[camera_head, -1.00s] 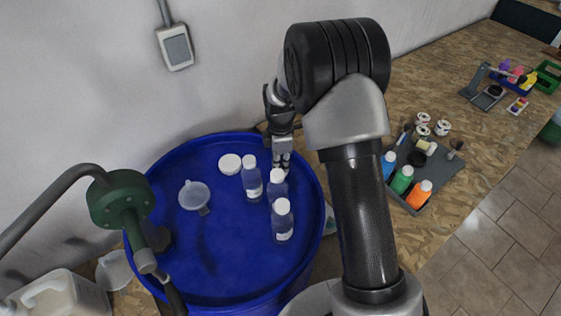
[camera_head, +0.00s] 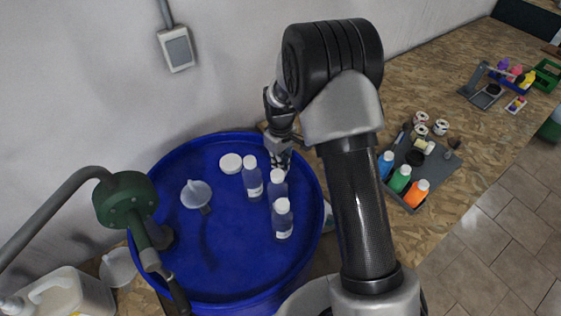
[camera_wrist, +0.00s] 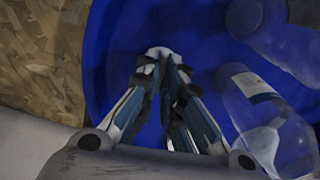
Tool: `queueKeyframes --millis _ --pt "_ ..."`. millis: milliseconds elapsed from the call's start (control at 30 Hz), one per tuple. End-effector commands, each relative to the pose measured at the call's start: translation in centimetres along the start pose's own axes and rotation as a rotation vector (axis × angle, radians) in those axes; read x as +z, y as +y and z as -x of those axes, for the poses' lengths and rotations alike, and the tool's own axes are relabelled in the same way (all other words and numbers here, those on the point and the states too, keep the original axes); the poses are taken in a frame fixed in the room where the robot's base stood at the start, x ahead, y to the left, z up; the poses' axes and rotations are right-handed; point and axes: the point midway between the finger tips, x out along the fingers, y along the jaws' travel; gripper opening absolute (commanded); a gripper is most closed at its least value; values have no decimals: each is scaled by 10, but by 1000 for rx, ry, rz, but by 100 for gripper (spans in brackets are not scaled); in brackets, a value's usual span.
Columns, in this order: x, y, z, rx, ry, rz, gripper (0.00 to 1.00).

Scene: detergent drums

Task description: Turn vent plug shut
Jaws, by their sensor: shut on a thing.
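The blue drum (camera_head: 185,258) stands upright at the lower left in the head view, and its blue top also fills much of the wrist view (camera_wrist: 110,60). My gripper (camera_head: 280,168) points down at the drum's far right rim area, behind the clear bottles. In the wrist view my gripper's fingertips (camera_wrist: 161,68) are drawn together on a small white plug (camera_wrist: 158,52) at the drum top. The fingers cover most of the plug, so its seating and turn angle cannot be told. In the head view the plug is hidden by the fingers and bottles.
Clear bottles with white caps (camera_head: 283,222) stand on the drum close to my gripper. A white round cap (camera_head: 230,162) and a funnel (camera_head: 197,194) lie left of them. A tray of coloured bottles (camera_head: 408,185) sits right.

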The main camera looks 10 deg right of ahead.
Motion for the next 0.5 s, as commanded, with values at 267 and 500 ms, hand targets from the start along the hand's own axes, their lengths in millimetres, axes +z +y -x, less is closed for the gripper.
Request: queueKeyframes --millis 267,500 --pt "0 0 1 0 1 -261 0" --pt "0 0 1 0 1 -489 0"
